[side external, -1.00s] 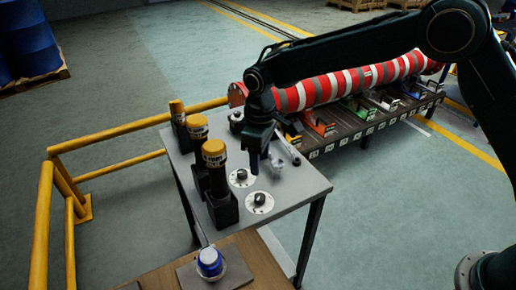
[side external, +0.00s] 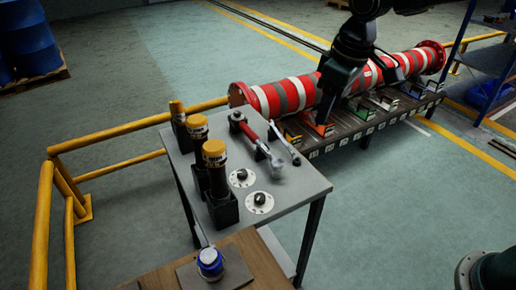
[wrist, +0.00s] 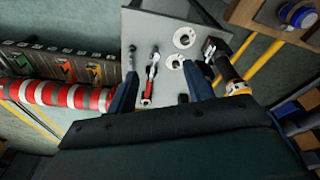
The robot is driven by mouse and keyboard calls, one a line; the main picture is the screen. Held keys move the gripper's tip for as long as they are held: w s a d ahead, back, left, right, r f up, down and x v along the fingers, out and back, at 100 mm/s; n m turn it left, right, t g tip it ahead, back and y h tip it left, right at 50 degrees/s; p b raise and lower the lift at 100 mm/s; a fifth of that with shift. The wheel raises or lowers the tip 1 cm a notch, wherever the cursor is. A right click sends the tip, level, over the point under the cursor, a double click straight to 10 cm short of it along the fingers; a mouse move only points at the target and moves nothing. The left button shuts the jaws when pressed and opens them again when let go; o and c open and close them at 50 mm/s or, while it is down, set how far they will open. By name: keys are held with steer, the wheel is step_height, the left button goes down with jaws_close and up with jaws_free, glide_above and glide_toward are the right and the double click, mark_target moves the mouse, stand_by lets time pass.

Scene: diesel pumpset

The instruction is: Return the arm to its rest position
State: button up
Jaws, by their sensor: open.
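My gripper (side external: 328,98) is up and to the right of the grey table, in front of the red-and-white striped pipe in the side view. In the wrist view my gripper (wrist: 160,72) has its two dark fingers spread wide apart with nothing held between them. The tabletop (wrist: 135,25) lies beyond the fingers. A red-handled wrench (side external: 257,140) lies on the table and shows between the fingers in the wrist view (wrist: 151,76).
The striped pipe (side external: 285,97) lies along a long rack (side external: 365,133) with coloured brackets. Yellow-capped cylinders (side external: 215,155) stand on the table, beside round white flanges (side external: 260,203). A yellow guardrail (side external: 120,130) runs at left.

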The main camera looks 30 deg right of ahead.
steer(key=s+d+r+m+t, duration=0.1)
steer(key=s+d, duration=0.4)
steer(key=s, duration=0.7)
steer(key=s+d+r+m+t, duration=0.2)
steer(key=s+d+m, duration=0.2)
steer(key=s, duration=0.8)
steer(key=shift+d+r+h, duration=0.15)
steer(key=shift+d+h, duration=0.15)
steer(key=shift+d, duration=0.85)
